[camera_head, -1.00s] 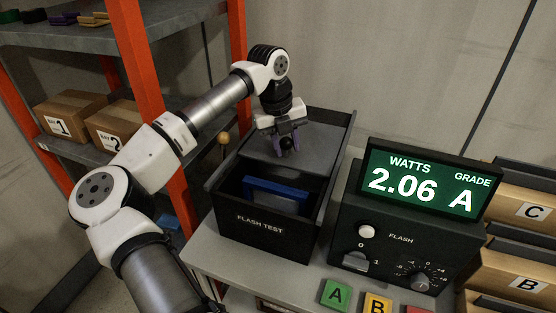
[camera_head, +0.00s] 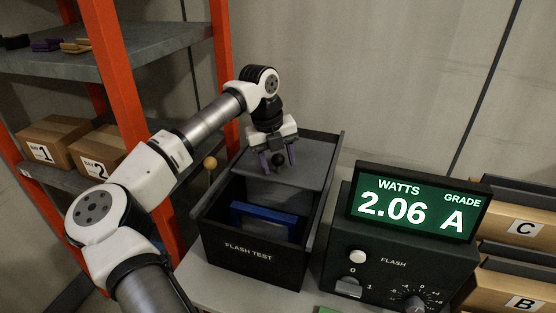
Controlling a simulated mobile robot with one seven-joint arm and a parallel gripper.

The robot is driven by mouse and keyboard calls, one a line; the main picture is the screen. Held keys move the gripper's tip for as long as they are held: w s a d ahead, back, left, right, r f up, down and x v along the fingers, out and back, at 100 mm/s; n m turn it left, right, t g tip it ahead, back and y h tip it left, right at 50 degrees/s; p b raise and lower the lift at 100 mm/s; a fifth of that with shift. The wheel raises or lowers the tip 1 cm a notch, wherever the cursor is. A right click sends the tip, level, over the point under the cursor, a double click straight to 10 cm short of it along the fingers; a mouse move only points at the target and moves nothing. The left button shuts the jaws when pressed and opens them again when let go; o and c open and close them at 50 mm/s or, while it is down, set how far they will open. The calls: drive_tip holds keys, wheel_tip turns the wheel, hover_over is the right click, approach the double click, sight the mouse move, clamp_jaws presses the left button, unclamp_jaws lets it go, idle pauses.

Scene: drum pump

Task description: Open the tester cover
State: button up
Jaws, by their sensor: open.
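The tester is a black open-topped box (camera_head: 247,254) marked FLASH TEST, on a grey bench. Its grey sliding cover (camera_head: 312,163) lies over the rear part of the box, and the front part is uncovered. A dark round knob (camera_head: 278,159) stands on the cover. My gripper (camera_head: 278,163) points down at the knob with its fingers spread, one on each side of it. I cannot tell if the fingers touch the knob. A blue-framed panel (camera_head: 264,220) lies inside the uncovered front part.
A flash unit (camera_head: 384,262) with a display reading 2.06 A stands right of the tester. Drawers C (camera_head: 522,228) and B (camera_head: 523,303) are at the far right. An orange-framed shelf (camera_head: 160,45) with boxes stands left, close to my arm. A yellow ball (camera_head: 210,163) is behind the tester's left side.

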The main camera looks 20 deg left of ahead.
wheel_tip(320, 180, up, 14)
drive_tip(key=s+a+b, duration=0.1)
drive_tip(key=a+b, duration=0.1)
drive_tip(key=shift+s+f, duration=0.2)
drive_tip(key=shift+a, duration=0.1)
idle(0.4)
